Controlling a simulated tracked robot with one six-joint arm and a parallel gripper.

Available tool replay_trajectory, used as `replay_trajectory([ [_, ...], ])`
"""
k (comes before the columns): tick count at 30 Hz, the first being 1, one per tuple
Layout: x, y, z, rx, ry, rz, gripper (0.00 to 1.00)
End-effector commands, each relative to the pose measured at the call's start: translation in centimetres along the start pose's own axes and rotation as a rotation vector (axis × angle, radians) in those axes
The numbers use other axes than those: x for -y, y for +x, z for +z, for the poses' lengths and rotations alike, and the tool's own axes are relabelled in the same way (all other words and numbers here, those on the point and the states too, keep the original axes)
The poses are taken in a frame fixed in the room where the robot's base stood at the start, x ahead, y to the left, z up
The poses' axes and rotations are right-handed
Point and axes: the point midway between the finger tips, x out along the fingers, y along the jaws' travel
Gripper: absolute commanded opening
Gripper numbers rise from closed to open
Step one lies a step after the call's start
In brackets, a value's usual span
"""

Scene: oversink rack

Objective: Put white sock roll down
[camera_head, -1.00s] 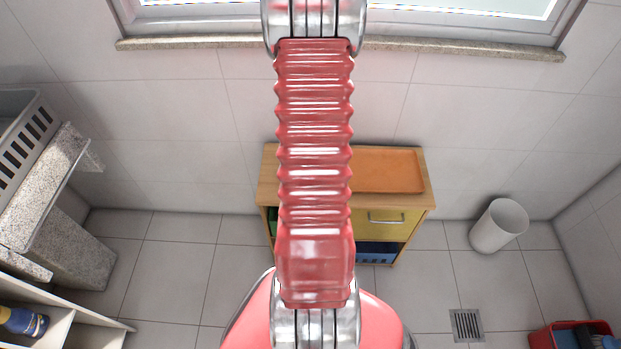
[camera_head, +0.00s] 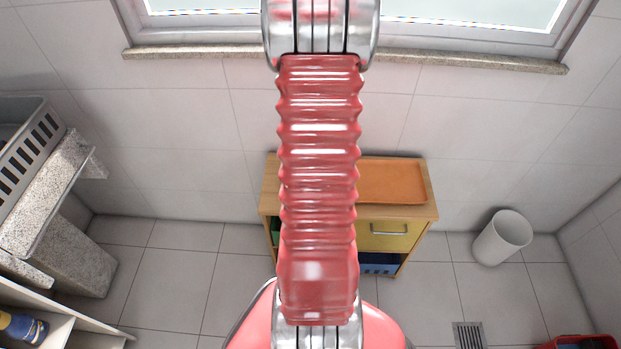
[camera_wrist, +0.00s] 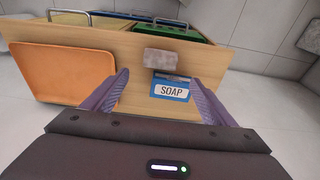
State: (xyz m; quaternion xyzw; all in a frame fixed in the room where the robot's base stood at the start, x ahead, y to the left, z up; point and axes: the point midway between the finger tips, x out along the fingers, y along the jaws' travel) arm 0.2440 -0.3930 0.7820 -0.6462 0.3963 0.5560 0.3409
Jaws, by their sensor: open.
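In the wrist view a pale greyish roll (camera_wrist: 173,62), which looks like the white sock roll, rests on the wooden cabinet top (camera_wrist: 135,48). It lies just beyond the fingertips of my gripper (camera_wrist: 160,79), nearer the right finger. The two purple fingers are spread wide, with nothing held between them. A blue box marked SOAP (camera_wrist: 171,88) stands close to the roll, between the fingers. In the head view my red arm hides the middle of the cabinet, and the roll and my gripper do not show.
An orange tray (camera_wrist: 62,72) covers the left of the cabinet top in the wrist view; it also shows in the head view (camera_head: 392,181). A white bin (camera_head: 502,238) stands right of the cabinet. A grey crate (camera_head: 28,150) sits on a stone counter at left.

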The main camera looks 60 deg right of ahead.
Motion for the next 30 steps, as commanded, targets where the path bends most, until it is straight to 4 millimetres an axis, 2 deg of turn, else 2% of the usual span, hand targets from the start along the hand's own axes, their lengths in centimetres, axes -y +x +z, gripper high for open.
replay_trajectory([
  [9,0.2,-0.2,0.0,-0.002,-0.004,-0.001,0.79],
  [14,1.9,-1.8,-0.2,-0.018,-0.044,-0.008,0.79],
  [23,9.4,-9.0,1.1,-0.076,-0.222,-0.044,0.79],
  [30,14.9,-14.9,4.1,-0.122,-0.375,-0.083,0.79],
])
